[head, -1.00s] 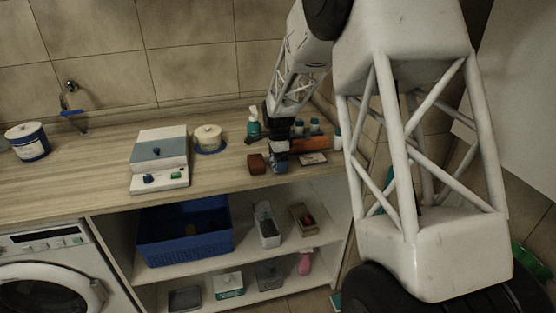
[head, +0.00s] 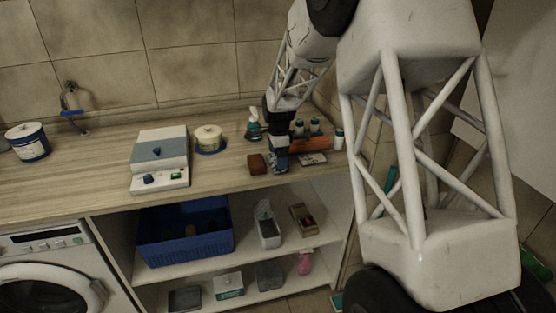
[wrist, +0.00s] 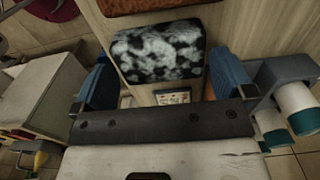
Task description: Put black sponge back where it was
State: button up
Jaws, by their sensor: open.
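In the wrist view a mottled black-and-white block (wrist: 158,50), which looks like the black sponge, lies on the wooden counter. My gripper (wrist: 161,65) is open, with one blue finger at each side of the block and gaps visible between. In the head view my gripper (head: 278,160) is low over the counter's right part, just right of a red-brown block (head: 257,164). The dark sponge is mostly hidden by the gripper there. The red-brown block also shows at the top edge of the wrist view (wrist: 150,5).
White bottles with teal caps (wrist: 292,108) stand close to the right finger. A spray bottle (head: 254,125), a round tub (head: 208,139) and a grey-white device (head: 160,160) stand on the counter (head: 80,185). A blue basin (head: 185,255) is on the shelf below.

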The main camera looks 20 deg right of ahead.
notch_tip(320, 180, up, 10)
dwell(0.5)
dwell(0.4)
jog(key=s+a+r+n, duration=0.1)
jog(key=s+r+n, duration=0.2)
jog(key=s, duration=0.5)
jog(key=s+a+r+n+t, duration=0.1)
jog(key=s+r+n, duration=0.2)
jog(key=s, duration=0.4)
jog(key=s+a+r+n, duration=0.15)
jog(key=s+r, duration=0.25)
jog(key=s, duration=0.4)
jog(key=s+a+f+n, duration=0.1)
jog(key=s+n, duration=0.4)
jog(key=s, duration=0.7)
jog(key=s+f+n+t, duration=0.1)
jog(key=s+n, duration=0.4)
jog(key=s, duration=0.8)
jog(key=shift+a+f+t, duration=0.3)
jog(key=shift+a+f, duration=0.1)
jog(key=shift+f, duration=0.35)
jog(key=shift+s, duration=0.1)
